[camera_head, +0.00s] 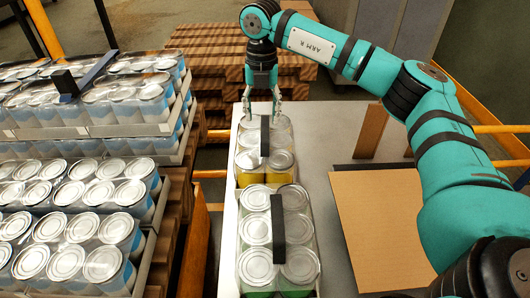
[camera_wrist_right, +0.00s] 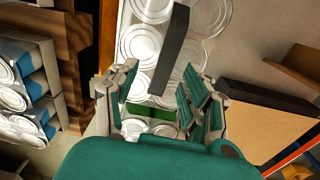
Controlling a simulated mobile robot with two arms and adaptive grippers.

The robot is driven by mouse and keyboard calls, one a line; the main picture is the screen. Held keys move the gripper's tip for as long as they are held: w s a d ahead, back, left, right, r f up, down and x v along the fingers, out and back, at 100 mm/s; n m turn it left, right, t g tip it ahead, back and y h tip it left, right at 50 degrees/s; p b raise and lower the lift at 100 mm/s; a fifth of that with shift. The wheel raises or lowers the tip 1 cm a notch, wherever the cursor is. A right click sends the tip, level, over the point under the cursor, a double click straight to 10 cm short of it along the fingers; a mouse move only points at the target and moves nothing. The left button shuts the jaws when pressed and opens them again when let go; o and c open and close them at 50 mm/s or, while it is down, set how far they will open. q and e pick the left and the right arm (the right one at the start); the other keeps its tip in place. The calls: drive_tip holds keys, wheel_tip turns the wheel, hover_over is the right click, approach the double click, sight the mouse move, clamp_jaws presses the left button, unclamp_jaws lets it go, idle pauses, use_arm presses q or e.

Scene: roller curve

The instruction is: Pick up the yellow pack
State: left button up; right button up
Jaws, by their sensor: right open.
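The yellow pack (camera_head: 279,160) stands on the light table, a block of silver-lidded cans with yellow showing low on its near side. A black handle strip (camera_head: 265,136) runs along its top. My right gripper (camera_head: 262,113) points down at the pack's far end, with its fingers apart and nothing held. In the wrist view its fingers (camera_wrist_right: 160,88) are spread above can lids, with a black handle (camera_wrist_right: 171,50) beyond them. I cannot tell whether the fingers touch the cans. My left gripper is out of view.
A green-labelled pack (camera_head: 258,267) with a black handle stands directly in front. Blue-labelled cans (camera_head: 127,231) are stacked on the left. A cardboard sheet (camera_head: 380,235) lies right on the table, by a brown upright piece (camera_head: 370,131). Wooden pallets (camera_head: 205,60) are behind.

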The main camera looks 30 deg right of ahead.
sight(265, 126)
drive_tip(key=f, duration=0.3)
drive_tip(key=f+p, duration=0.1)
drive_tip(key=f, duration=0.1)
drive_tip(key=shift+s+d, duration=0.15)
drive_tip(key=shift+d, duration=0.25)
drive_tip(key=shift+f, duration=0.2)
clamp_jaws()
